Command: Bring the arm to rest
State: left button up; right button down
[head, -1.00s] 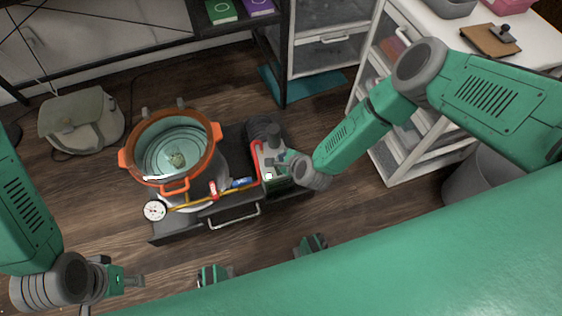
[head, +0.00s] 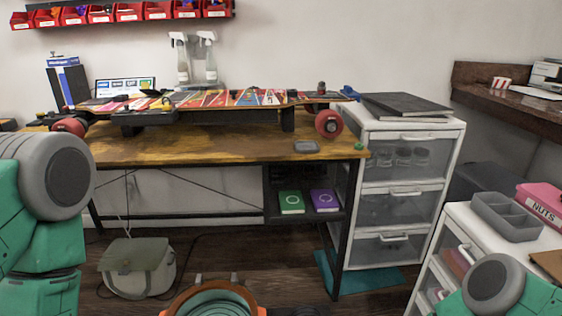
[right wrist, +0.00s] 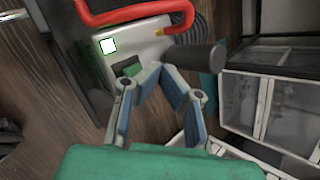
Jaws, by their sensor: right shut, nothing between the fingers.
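My right gripper (right wrist: 155,72) shows in the right wrist view with its fingertips together and nothing between them. Beyond the tips is a pale device (right wrist: 130,50) with a red handle (right wrist: 135,15) and a dark cylinder. I cannot tell whether the fingertips touch the device. In the head view, part of my left arm (head: 45,215) fills the lower left and part of my right arm (head: 500,290) shows at the lower right. Neither gripper shows in the head view.
A workbench (head: 200,150) carries a skateboard (head: 220,98). White drawers (head: 400,190) stand beside it. A bag (head: 138,267) and an orange-rimmed pot (head: 212,287) are below. A grey tray (head: 505,215) and pink box (head: 540,203) sit at the right.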

jog(key=s+a+r+n+g+y, duration=0.1)
jog(key=s+r+n+g, duration=0.2)
jog(key=s+n, duration=0.55)
jog(key=s+d+r+n+g+h, duration=0.2)
jog(key=s+d+r+n, duration=0.45)
jog(key=s+d, duration=0.2)
jog(key=s+d+r+n+g+h, duration=0.25)
jog(key=s+d+r+n, duration=0.25)
jog(key=s+d+n, duration=0.35)
notch_tip(320, 180, up, 13)
jog(key=p, duration=1.3)
jog(key=shift+s+a+m+y, duration=0.2)
jog(key=shift+a+m+y, duration=0.1)
jog(key=shift+m+y, duration=0.05)
